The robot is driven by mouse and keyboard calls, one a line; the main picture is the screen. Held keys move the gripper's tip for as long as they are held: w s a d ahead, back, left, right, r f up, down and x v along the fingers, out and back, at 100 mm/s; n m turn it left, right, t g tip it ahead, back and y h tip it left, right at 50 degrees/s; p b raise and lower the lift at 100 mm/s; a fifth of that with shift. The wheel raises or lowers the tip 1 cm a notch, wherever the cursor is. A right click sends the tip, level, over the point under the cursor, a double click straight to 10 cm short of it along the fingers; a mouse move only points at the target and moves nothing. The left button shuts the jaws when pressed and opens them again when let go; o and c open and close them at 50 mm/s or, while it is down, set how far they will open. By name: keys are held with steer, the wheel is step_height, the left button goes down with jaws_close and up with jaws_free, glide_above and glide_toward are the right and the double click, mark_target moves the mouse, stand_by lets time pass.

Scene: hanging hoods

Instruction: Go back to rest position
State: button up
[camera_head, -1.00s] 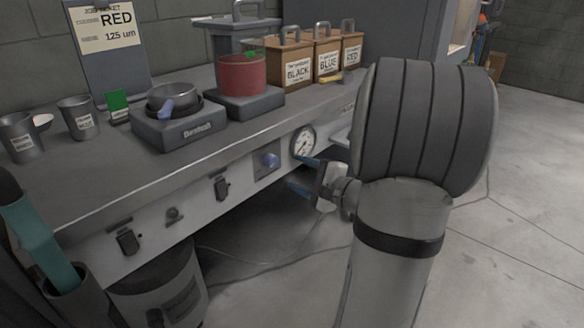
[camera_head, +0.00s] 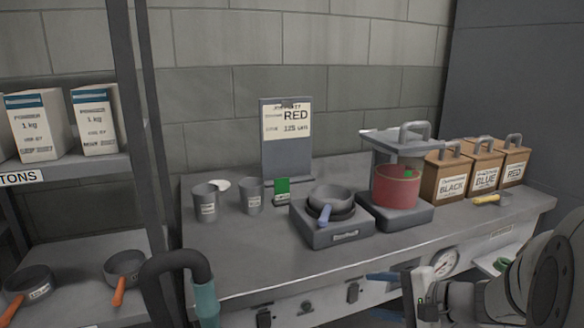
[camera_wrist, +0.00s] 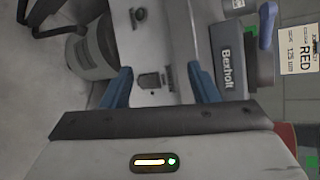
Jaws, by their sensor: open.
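My gripper (camera_head: 388,296) is at the lower right of the head view, in front of the bench's front panel. Its two blue fingers are apart with nothing between them. In the wrist view the gripper (camera_wrist: 162,88) shows both blue fingers spread, with the bench's front panel and a dark switch (camera_wrist: 149,81) beyond the gap. The wrist picture is turned on its side. Part of my arm fills the lower right corner of the head view.
The bench (camera_head: 250,262) carries two grey cups, a mixer base with a bowl (camera_head: 330,198), a red pot (camera_head: 396,187) in a stand, and several labelled wooden boxes (camera_head: 452,176). A job ticket board (camera_head: 287,160) stands behind. Shelves with powder cartons (camera_head: 97,120) and pans are left.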

steer(key=s+a+r+n+g+h+p, duration=0.4)
steer(key=s+a+r+n+g+p, duration=0.25)
steer(key=s+r+p, duration=0.5)
steer(key=s+d+r+n+h+p, duration=0.2)
steer(key=r+n+h+p, duration=0.3)
steer(key=r+p, duration=0.6)
steer(key=shift+d+r+n+t+h+p, duration=0.35)
steer(key=shift+d+r+p, duration=0.1)
steer(key=shift+d, duration=0.2)
